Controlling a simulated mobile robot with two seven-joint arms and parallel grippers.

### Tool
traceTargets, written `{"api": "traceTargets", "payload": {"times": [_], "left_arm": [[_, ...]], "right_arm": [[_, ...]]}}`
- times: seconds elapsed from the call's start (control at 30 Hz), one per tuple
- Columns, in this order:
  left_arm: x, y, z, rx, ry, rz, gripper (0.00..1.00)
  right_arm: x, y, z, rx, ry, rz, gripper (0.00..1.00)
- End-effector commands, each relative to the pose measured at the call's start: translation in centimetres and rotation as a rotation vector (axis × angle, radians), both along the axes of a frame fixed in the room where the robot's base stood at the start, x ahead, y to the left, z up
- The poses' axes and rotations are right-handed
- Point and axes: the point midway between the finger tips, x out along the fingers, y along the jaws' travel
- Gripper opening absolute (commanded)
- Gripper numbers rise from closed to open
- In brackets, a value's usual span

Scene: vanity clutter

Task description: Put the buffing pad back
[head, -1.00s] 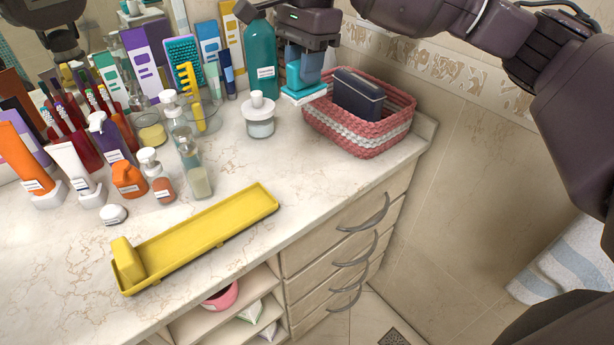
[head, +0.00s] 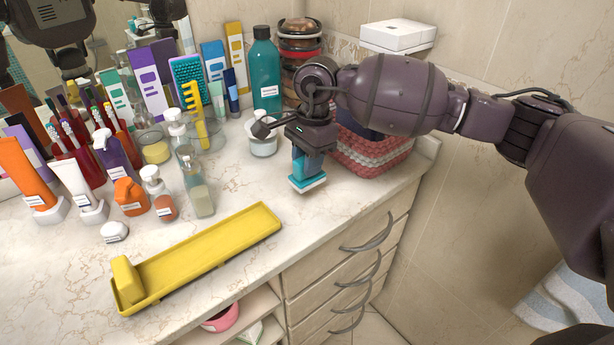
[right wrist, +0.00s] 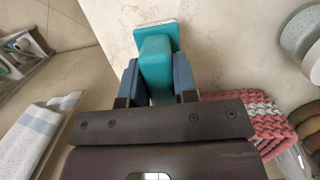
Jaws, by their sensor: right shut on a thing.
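The buffing pad (head: 307,181), a teal block with a white underside, is held in my right gripper (head: 308,163), above the counter in front of the woven basket. In the right wrist view the pad (right wrist: 155,58) sits between the two blue fingers, its white-edged face pointing away from the palm. A long yellow tray (head: 205,250) lies at the counter's front, left of and nearer than the pad. A yellow block (head: 127,280) stands at the tray's left end; the rest of the tray is empty. My left gripper cannot be made out on the counter.
A pink and white basket (head: 375,153) stands right of the gripper, partly hidden by my arm. A white-lidded jar (head: 262,140) and a teal bottle (head: 266,75) stand behind left. Several bottles and tubes crowd the left. The counter between gripper and tray is clear.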

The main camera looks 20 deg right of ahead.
Motion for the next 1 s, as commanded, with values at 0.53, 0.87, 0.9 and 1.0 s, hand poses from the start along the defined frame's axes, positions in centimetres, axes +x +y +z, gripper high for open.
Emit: {"api": "traceTargets", "payload": {"times": [0.53, 0.87, 0.9, 1.0], "left_arm": [[-0.5, 0.1, -0.3, 0.0, 0.01, 0.002, 0.7], [-0.6, 0.1, -0.6, 0.0, 0.014, 0.003, 0.7], [-0.6, 0.1, -0.5, 0.0, 0.014, 0.003, 0.7], [-0.6, 0.1, -0.5, 0.0, 0.013, 0.003, 0.7]], "right_arm": [[0.0, 0.0, -4.3, -0.001, 0.0, 0.001, 0.05], [0.0, 0.0, -4.7, 0.0, 0.001, 0.0, 0.33], [0.0, 0.0, -4.6, 0.0, 0.001, 0.0, 0.39], [0.0, 0.0, -4.6, 0.0, 0.001, 0.0, 0.53]]}}
